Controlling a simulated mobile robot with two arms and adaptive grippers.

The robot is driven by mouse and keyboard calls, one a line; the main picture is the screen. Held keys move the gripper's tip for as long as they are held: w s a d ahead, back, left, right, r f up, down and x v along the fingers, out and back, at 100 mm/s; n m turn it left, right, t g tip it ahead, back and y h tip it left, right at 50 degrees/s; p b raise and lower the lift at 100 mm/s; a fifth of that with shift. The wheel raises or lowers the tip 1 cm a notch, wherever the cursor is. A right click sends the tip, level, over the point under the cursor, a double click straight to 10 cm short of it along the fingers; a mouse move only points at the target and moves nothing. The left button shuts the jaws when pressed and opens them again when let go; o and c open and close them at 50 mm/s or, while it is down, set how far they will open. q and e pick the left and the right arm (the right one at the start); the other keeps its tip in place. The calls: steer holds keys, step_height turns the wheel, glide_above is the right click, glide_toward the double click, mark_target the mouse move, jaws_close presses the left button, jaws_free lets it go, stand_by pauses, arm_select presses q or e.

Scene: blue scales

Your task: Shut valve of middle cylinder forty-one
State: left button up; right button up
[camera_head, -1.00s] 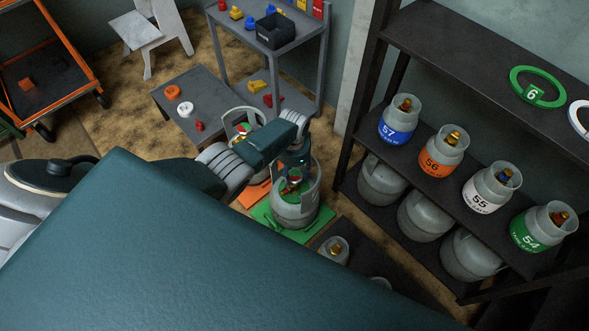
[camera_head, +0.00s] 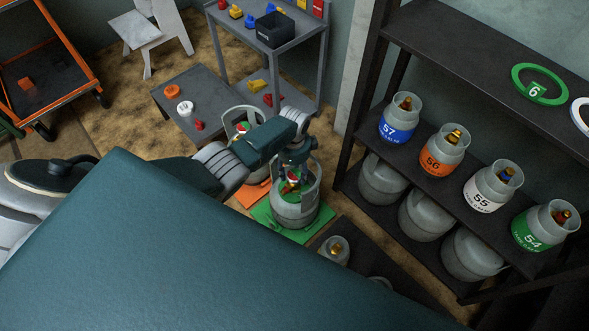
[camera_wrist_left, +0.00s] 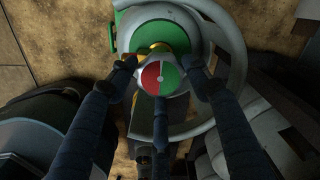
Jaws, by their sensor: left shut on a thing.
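A grey gas cylinder (camera_head: 297,214) with an open collar stands on a green mat, and its number is not readable. Its valve has a round red and green knob (camera_wrist_left: 162,78) on a brass-coloured stem, seen from above in the left wrist view. My left gripper (camera_head: 293,173) reaches down into the collar from above. In the left wrist view, its dark fingers (camera_wrist_left: 160,82) are shut around the knob from several sides. The fingers partly hide the valve in the head view. My right gripper is not in view.
Another cylinder (camera_head: 236,122) stands behind on an orange mat, and a brass-valved cylinder (camera_head: 335,250) is in front. A dark shelf (camera_head: 440,200) with numbered cylinders is on the right. A low grey table (camera_head: 204,92) with rings is behind left.

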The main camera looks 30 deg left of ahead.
mark_target(292, 175)
arm_select(q)
steer(key=shift+s+a+f, duration=0.2)
steer(key=shift+s+a, duration=0.2)
steer(key=shift+a, duration=0.05)
steer(key=o, duration=1.2)
steer(key=shift+a, duration=0.1)
steer(key=shift+c, duration=0.2)
steer(key=shift+w+r, duration=0.1)
steer(key=shift+w, duration=0.05)
steer(key=shift+w+d+r, duration=0.1)
steer(key=shift+d, duration=0.1)
steer(key=shift+w+r, duration=0.1)
steer(key=shift+r, duration=0.35)
step_height(292, 175, up, 11)
